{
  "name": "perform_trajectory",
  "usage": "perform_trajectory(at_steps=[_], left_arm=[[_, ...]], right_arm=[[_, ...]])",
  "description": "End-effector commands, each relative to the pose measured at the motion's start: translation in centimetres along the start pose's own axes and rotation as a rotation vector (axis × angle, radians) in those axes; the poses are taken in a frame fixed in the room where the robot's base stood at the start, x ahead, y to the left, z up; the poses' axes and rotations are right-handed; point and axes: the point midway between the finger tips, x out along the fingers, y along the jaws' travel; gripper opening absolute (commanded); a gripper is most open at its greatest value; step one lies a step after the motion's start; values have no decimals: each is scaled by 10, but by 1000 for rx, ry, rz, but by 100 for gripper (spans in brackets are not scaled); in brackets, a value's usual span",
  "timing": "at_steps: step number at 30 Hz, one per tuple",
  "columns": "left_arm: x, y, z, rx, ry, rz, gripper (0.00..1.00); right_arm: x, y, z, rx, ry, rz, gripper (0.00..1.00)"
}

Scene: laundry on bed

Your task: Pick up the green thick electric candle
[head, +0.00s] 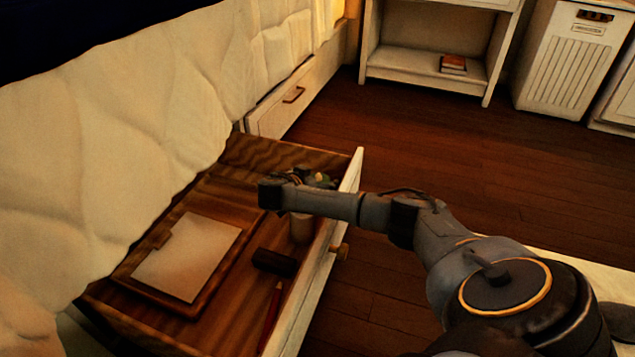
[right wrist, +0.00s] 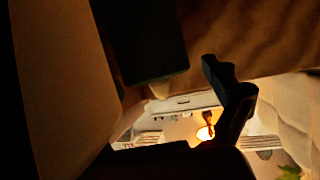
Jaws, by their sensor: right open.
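The green thick electric candle shows in the head view as a small green and pale yellow patch (head: 321,179) in the far right corner of the open drawer, partly hidden behind my right gripper. In the right wrist view a dark greenish block with a pale pointed end, apparently the candle (right wrist: 143,45), hangs in from the top, close to the camera. My right gripper (head: 298,176) is open over the drawer, beside the candle; I cannot tell whether they touch. One dark finger (right wrist: 233,100) shows right of the candle in the wrist view. My left gripper is not in view.
The open wooden drawer (head: 347,190) holds a clipboard (head: 190,255), a pale cylinder (head: 302,227), a dark block (head: 274,262) and a red pencil (head: 271,312). The bed (head: 110,140) rises along the left. Bare floor (head: 430,150) lies to the right.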

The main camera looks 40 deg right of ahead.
Motion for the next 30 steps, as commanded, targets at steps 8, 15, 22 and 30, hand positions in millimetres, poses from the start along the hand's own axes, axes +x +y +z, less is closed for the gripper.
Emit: perform_trajectory(at_steps=[8, 15, 22, 30], left_arm=[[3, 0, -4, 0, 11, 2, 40], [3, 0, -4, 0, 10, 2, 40], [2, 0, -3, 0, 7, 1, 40], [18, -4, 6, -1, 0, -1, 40]], right_arm=[[0, 0, 0, -1, 0, 0, 73], [0, 0, 0, -1, 0, -1, 24], [0, 0, 0, -1, 0, -1, 7], [-10, 0, -19, -1, 0, -1, 7]])
